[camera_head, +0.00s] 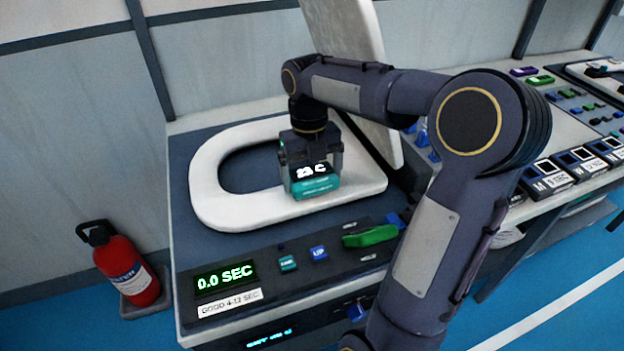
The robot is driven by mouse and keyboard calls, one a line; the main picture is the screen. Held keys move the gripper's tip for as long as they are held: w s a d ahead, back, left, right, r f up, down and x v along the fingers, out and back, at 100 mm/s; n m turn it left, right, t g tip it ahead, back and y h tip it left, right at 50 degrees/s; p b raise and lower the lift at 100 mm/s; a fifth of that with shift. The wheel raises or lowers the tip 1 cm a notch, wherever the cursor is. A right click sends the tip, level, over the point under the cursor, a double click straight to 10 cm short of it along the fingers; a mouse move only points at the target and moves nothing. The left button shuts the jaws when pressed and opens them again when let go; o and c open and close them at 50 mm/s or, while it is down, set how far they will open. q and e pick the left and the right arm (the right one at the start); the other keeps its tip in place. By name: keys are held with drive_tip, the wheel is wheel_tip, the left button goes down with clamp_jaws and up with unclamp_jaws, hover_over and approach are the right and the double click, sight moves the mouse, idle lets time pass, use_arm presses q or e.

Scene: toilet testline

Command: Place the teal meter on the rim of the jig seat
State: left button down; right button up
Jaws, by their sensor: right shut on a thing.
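The white jig seat (212,197) lies flat on the dark bench top, a ring with an open middle. The teal meter (315,186) has a dark display with white characters that look like "23 C". My right gripper (313,168) points down over the right part of the seat and is shut on the teal meter. The meter is at the seat's inner edge and near rim; I cannot tell whether it touches the rim. The gripper and meter hide part of the seat behind them. My left gripper is not in view.
A white lid (350,45) stands upright behind the seat. The front panel has a timer display (224,276) reading "0.0 SEC", several buttons and a green handle (370,237). A red fire extinguisher (124,266) stands at the left. A second bench (560,125) with small devices is at the right.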

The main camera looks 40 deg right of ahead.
sight(311, 172)
drive_tip(key=shift+f, duration=0.6)
drive_tip(key=shift+f, duration=0.15)
drive_tip(key=o, duration=0.9)
drive_tip(key=shift+o, duration=0.2)
drive_tip(key=r, duration=0.2)
drive_tip(key=r+p, duration=0.1)
drive_tip(key=r, duration=0.2)
drive_tip(key=w+r, duration=0.1)
drive_tip(key=r, duration=0.1)
drive_tip(key=shift+d+r+p, duration=0.15)
drive_tip(key=shift+r+p, duration=0.2)
drive_tip(key=shift+s, duration=0.1)
